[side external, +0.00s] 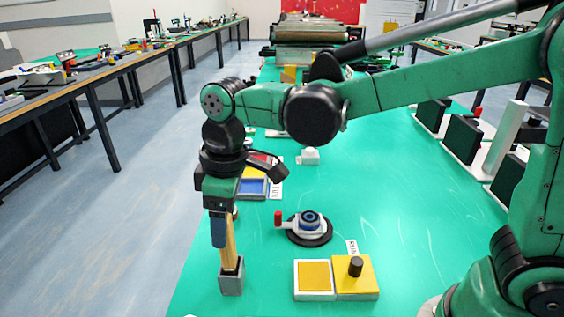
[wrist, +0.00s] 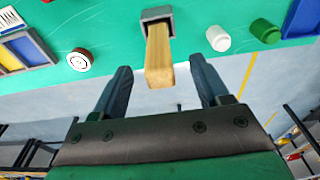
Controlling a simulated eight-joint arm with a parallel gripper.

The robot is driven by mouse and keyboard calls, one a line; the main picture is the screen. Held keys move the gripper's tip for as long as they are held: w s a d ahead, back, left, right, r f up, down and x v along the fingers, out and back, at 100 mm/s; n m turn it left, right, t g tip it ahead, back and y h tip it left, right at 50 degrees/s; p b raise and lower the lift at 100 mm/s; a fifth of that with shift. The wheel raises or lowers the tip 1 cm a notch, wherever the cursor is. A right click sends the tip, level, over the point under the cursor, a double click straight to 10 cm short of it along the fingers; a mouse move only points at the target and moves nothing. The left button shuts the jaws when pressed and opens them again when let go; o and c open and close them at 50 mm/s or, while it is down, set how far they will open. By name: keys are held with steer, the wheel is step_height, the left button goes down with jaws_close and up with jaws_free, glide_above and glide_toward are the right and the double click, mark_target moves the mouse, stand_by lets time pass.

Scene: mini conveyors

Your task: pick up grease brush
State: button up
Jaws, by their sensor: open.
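The grease brush (side external: 229,243) stands upright in a small grey square holder (side external: 231,280) near the left edge of the green table. Only its pale wooden handle shows; the lower end is hidden inside the holder. In the wrist view the handle (wrist: 159,55) points toward the camera, with the holder (wrist: 154,13) behind it. My gripper (wrist: 161,66) is open, its two blue-grey fingers on either side of the handle, with a visible gap on both sides. In the side view my gripper (side external: 220,240) points down at the upper part of the handle.
A round dial with a red-ended crank (side external: 308,228) and a yellow block with a black knob (side external: 356,280) stand to the right. A tray with a blue compartment (side external: 252,187) lies behind. White (wrist: 218,38) and green (wrist: 265,31) cylinders are near the holder in the wrist view.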

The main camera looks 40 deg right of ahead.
mark_target(229, 253)
steer(key=shift+w+a+f, duration=0.1)
steer(key=shift+a+f, duration=0.05)
steer(key=shift+f, duration=1.8)
jaws_close()
